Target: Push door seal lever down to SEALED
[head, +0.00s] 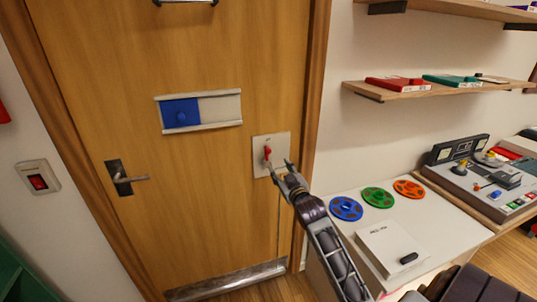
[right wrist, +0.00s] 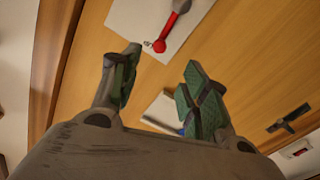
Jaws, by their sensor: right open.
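The door seal lever (head: 267,154) is small and red, on a pale plate (head: 283,142) on the right side of the wooden door (head: 235,55). My right gripper (head: 281,169) is open and empty, just below and right of the lever in the head view. In the right wrist view the red lever (right wrist: 172,28) and its plate (right wrist: 140,14) lie beyond the two spread fingertips (right wrist: 160,65), with a gap visible. The lever's rounded red end faces the gap between the fingers. I cannot read any SEALED marking. My left gripper is not in view.
A blue and white slider panel (head: 220,108) and a door handle (head: 132,179) are on the door. Right of it, a white counter (head: 345,183) holds blue, green and orange reels (head: 377,197) and a box (head: 390,245). A red wall switch (head: 38,180) is left.

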